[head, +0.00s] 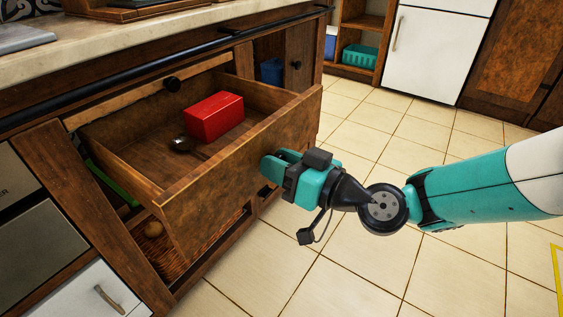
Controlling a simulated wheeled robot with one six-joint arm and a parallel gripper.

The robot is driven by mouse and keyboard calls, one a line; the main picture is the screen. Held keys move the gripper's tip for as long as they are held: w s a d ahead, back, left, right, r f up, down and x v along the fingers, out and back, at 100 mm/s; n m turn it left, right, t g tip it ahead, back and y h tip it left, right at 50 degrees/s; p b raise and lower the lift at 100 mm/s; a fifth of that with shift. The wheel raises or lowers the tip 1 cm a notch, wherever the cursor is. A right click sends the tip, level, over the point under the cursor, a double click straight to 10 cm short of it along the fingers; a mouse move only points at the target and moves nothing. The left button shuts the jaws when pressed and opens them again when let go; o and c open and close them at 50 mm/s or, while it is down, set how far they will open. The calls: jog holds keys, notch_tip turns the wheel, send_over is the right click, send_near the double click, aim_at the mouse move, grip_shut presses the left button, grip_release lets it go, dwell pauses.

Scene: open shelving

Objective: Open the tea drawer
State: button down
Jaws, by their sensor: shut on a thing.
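The tea drawer (213,185) is a brown wooden drawer below the counter, and it is pulled well out. Inside it lie a red box (215,118) and a small dark round object with a handle (180,145). My gripper (272,163) is at the outer face of the drawer front, right of its middle. Its teal fingers are shut on the drawer's handle, which they hide.
A lower compartment holds a wicker basket (185,250). A white-fronted cabinet (85,295) stands at lower left. The tiled floor (345,270) in front is clear.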

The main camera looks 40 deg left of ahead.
jog(key=c, duration=0.8)
grip_release()
jog(key=shift+s, duration=0.1)
jog(key=d+b, duration=0.3)
jog(key=d, duration=0.2)
jog(key=w+d+b, duration=0.1)
jog(key=d+b, duration=0.2)
jog(key=d, duration=0.3)
jog(key=w+d+b, duration=0.1)
jog(key=d+b, duration=0.3)
jog(key=d, duration=0.2)
jog(key=shift+d, duration=0.15)
jog(key=shift+r, duration=0.15)
